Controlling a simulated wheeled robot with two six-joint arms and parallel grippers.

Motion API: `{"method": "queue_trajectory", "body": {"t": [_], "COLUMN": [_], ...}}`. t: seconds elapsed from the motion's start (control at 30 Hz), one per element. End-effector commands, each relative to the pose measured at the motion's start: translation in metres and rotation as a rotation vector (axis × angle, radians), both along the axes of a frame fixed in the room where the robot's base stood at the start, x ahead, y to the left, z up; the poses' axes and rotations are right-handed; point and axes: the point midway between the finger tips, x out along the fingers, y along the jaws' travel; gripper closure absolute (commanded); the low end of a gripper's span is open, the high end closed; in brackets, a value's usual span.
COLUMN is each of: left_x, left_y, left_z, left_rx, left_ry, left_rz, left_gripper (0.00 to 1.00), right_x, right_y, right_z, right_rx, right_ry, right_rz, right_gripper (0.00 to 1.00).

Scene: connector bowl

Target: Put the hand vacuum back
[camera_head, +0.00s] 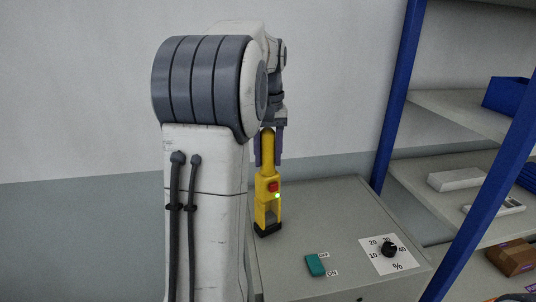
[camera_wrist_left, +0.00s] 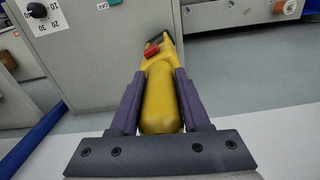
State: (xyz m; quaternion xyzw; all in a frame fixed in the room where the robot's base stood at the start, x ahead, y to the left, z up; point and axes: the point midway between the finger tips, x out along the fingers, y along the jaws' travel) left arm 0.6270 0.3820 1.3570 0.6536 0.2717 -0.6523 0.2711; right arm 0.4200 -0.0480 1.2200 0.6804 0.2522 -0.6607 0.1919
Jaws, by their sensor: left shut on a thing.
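The hand vacuum (camera_head: 267,187) is yellow, with a red button, a small green light and a black lower end. It hangs roughly upright in the head view, black end down, in front of the grey cabinet's top (camera_head: 320,215). I cannot tell whether it touches that top. My left gripper (camera_head: 268,152) is shut on its upper part, a purple finger on each side. In the left wrist view, the vacuum (camera_wrist_left: 159,95) lies between the fingers of my left gripper (camera_wrist_left: 158,80), its black end pointing away. No dock or holder for it is clearly visible. My right gripper is not in view.
A teal ON/OFF switch (camera_head: 315,265) and a black dial (camera_head: 389,249) on a white scale sit on the cabinet top. Blue-posted shelves (camera_head: 398,100) with bins and a brown box (camera_head: 513,257) stand at right. My left arm hides the cabinet's left side.

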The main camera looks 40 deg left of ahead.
Motion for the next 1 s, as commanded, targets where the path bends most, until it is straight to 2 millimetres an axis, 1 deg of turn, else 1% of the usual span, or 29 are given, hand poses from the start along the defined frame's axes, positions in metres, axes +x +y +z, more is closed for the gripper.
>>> {"method": "queue_trajectory", "body": {"t": [0.17,0.2,0.27,0.3,0.57,0.7,0.77,0.87,1.0], "left_x": [0.0,0.0,0.0,0.0,0.0,0.001,0.001,0.001,0.002], "left_y": [0.0,0.0,0.0,0.0,0.0,0.0,0.0,0.001,0.001], "left_z": [-0.002,-0.003,-0.002,-0.002,-0.002,0.005,0.012,0.03,0.06], "left_rx": [0.001,0.0,0.0,0.0,0.0,0.001,0.001,0.003,0.003], "left_ry": [-0.001,0.0,0.0,0.0,0.0,-0.003,-0.003,-0.004,-0.004], "left_rz": [0.0,0.0,0.0,0.0,0.0,0.0,0.0,0.0,0.0], "left_gripper": [1.0,0.49,0.27,0.23,0.23,0.23,0.23,0.23,0.23], "right_x": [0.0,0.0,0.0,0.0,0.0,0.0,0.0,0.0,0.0], "right_y": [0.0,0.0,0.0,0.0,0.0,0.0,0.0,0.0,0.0], "right_z": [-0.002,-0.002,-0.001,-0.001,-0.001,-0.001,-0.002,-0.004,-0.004], "right_rx": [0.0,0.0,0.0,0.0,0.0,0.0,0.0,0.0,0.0], "right_ry": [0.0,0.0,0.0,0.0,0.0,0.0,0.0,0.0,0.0], "right_rz": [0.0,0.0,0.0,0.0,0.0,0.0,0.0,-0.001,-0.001], "right_gripper": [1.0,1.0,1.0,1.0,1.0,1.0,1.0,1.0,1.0]}}
